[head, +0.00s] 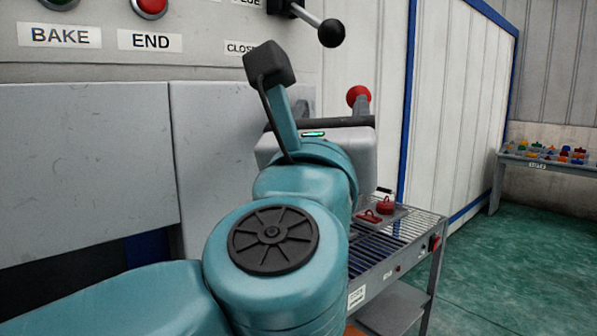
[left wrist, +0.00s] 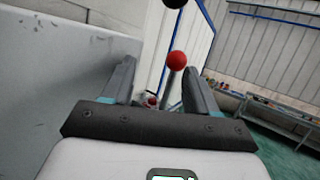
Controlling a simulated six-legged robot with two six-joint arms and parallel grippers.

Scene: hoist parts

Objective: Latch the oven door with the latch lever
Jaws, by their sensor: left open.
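The latch lever, a grey stem with a red ball knob (head: 358,94), stands just beyond my left gripper in the head view. In the left wrist view the red knob (left wrist: 177,60) and its stem show between the two fingers, nearer the right one. My left gripper (left wrist: 160,80) is open around that line of sight; I cannot tell whether the stem is between the fingertips or beyond them. The oven front has grey panels (head: 85,165), one likely the door; a grey surface (left wrist: 60,75) also fills the wrist view's left side. My arm hides the lever's base. My right gripper is not in view.
Another lever with a black ball (head: 331,33) sticks out above, near the BAKE and END labels. A wire-rack cart (head: 400,240) with red parts (head: 385,205) stands right of my arm. A table (head: 548,160) with coloured parts is far right. Green floor between is clear.

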